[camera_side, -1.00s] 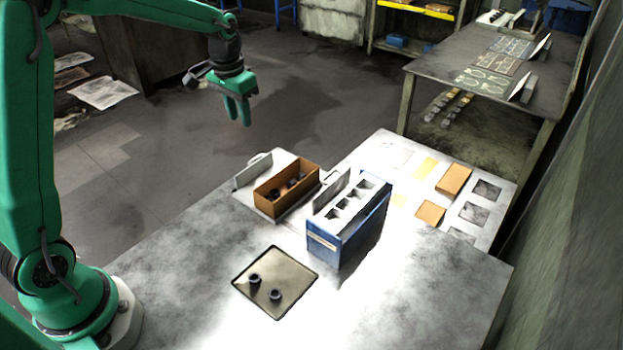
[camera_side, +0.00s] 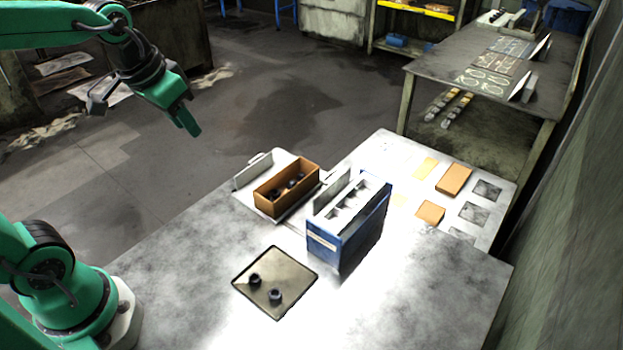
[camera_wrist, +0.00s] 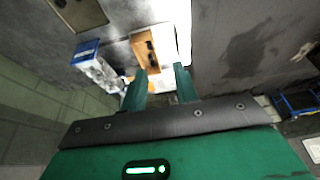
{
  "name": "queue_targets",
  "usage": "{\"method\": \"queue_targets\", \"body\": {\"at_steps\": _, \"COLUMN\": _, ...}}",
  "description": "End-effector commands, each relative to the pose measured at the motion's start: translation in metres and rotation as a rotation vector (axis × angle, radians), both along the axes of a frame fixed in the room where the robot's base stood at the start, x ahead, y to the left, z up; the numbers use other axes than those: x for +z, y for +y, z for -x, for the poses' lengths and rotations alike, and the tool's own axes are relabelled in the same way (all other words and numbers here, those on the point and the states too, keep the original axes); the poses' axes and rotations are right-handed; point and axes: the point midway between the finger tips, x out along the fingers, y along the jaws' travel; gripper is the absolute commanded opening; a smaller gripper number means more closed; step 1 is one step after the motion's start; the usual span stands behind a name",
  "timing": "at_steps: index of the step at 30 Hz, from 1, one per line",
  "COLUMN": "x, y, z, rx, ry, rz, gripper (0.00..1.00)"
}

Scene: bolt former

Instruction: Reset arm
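My gripper (camera_side: 188,122) hangs in the air above the floor, left of and higher than the work table, clear of everything. In the wrist view its two green fingers (camera_wrist: 160,82) stand apart with nothing between them, so it is open and empty. The brown box (camera_side: 287,188) with dark parts in it sits on the table; it also shows in the wrist view (camera_wrist: 143,36). The blue box (camera_side: 328,246) with a white slotted top stands right of it. The square tray (camera_side: 293,263) in front holds two dark ring-like parts (camera_side: 265,288).
The table (camera_side: 420,290) is bare at its front right. A pale board with cutouts (camera_side: 480,210) and tan blocks (camera_side: 455,180) lies at the back right. A second table (camera_side: 440,78) stands behind. The floor (camera_side: 230,120) around my gripper is open.

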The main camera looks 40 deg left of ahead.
Motion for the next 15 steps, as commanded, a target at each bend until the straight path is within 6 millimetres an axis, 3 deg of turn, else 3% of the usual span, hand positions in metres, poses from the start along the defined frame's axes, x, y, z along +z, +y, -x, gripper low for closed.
{"method": "queue_targets", "body": {"at_steps": 6, "x": -0.003, "y": -0.009, "z": 0.039, "rx": -0.004, "ry": -0.064, "rz": 0.007, "gripper": 0.3}}
{"method": "queue_targets", "body": {"at_steps": 15, "x": -0.012, "y": -0.014, "z": 0.068, "rx": -0.005, "ry": -0.115, "rz": 0.016, "gripper": 0.3}}
